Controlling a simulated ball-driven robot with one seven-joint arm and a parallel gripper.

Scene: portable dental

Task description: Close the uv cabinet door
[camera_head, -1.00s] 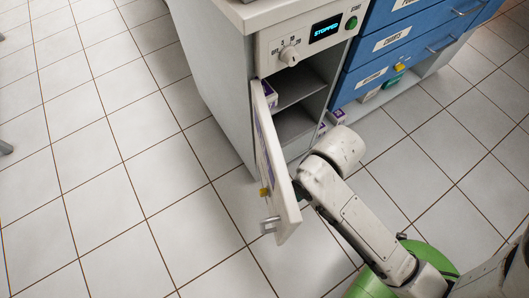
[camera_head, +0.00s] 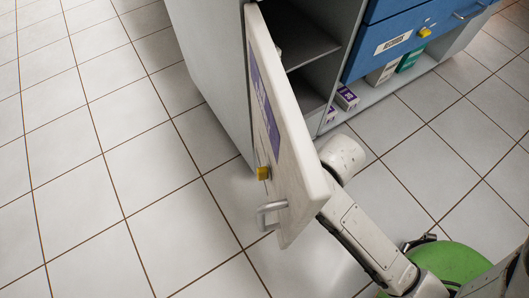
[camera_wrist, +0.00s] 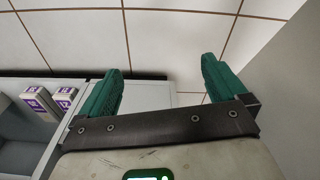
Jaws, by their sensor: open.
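The uv cabinet door (camera_head: 287,130) stands open in the head view, swung out toward me from the cabinet's left edge. It is a white panel with a purple label, a yellow catch (camera_head: 263,173) and a metal handle (camera_head: 270,214) on its outer face. The cabinet (camera_head: 205,60) is grey, with dark open shelves (camera_head: 300,40). My arm reaches in on the right, inner side of the door, and the door hides my gripper in the head view. In the wrist view my gripper (camera_wrist: 160,76) has two green fingers spread apart with nothing between them. Contact with the door cannot be told.
A blue drawer unit (camera_head: 400,38) stands right of the cabinet, with small boxes (camera_head: 345,97) on its low shelf. Boxes (camera_wrist: 65,98) also show left of my gripper in the wrist view. A plain grey surface (camera_wrist: 285,75) lies close at right. Tiled floor is clear at left.

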